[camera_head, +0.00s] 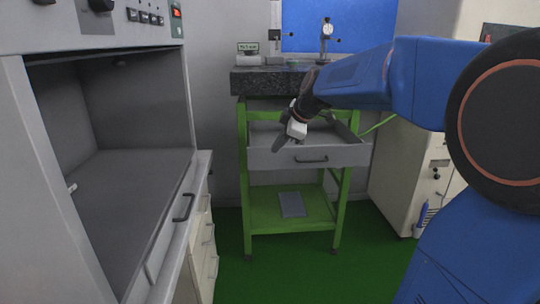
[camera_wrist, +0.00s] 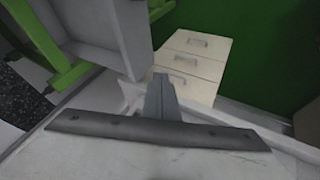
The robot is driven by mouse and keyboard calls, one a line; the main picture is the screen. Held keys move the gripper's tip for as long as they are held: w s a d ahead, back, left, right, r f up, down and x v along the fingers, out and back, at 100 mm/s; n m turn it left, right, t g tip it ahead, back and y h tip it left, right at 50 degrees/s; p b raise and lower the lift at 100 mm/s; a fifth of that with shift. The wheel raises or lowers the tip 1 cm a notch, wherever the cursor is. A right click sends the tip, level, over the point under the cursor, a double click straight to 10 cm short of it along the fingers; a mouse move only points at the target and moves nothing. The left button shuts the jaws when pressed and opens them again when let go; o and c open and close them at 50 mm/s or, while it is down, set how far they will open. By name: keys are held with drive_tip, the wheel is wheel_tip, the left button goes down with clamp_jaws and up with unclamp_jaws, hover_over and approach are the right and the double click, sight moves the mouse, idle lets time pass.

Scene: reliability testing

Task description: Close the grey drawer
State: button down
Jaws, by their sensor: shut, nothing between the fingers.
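The grey drawer (camera_head: 340,156) sits in a green-framed stand and is pulled out, with part of its inside showing. Its dark handle (camera_head: 311,160) is on the middle of the front. In the wrist view my shut fingers (camera_wrist: 161,97) are close to the corner of a grey panel (camera_wrist: 118,48) that looks like the drawer.
A dark stone slab (camera_head: 270,80) with gauges tops the green stand (camera_head: 243,190). A grey chamber (camera_head: 120,180) fills the left side. A beige drawer unit (camera_head: 205,245) also shows in the wrist view (camera_wrist: 192,65). A pale cabinet (camera_head: 400,185) stands right. Green floor (camera_head: 290,270) is clear.

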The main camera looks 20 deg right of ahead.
sight(266, 157)
drive_tip(key=x, duration=0.3)
drive_tip(key=w+x, duration=0.1)
drive_tip(key=x, duration=0.6)
drive_tip(key=shift+w+d+r, duration=0.1)
drive_tip(key=shift+w+d, duration=0.25)
drive_tip(key=shift+w, duration=0.1)
drive_tip(key=shift+w+d, duration=0.2)
drive_tip(key=shift+w, duration=0.65)
drive_tip(key=shift+w, duration=0.1)
drive_tip(key=w+d, duration=0.2)
drive_tip(key=w, duration=0.6)
drive_tip(key=w+d, duration=0.2)
drive_tip(key=w, duration=0.6)
drive_tip(key=w+d, duration=0.3)
drive_tip(key=w, duration=0.5)
drive_tip(key=shift+w, duration=0.15)
drive_tip(key=shift+w+d, duration=0.2)
drive_tip(key=shift+w, duration=0.3)
drive_tip(key=shift+w+r, duration=0.15)
drive_tip(key=shift+w, duration=0.05)
drive_tip(key=shift+d+r, duration=0.1)
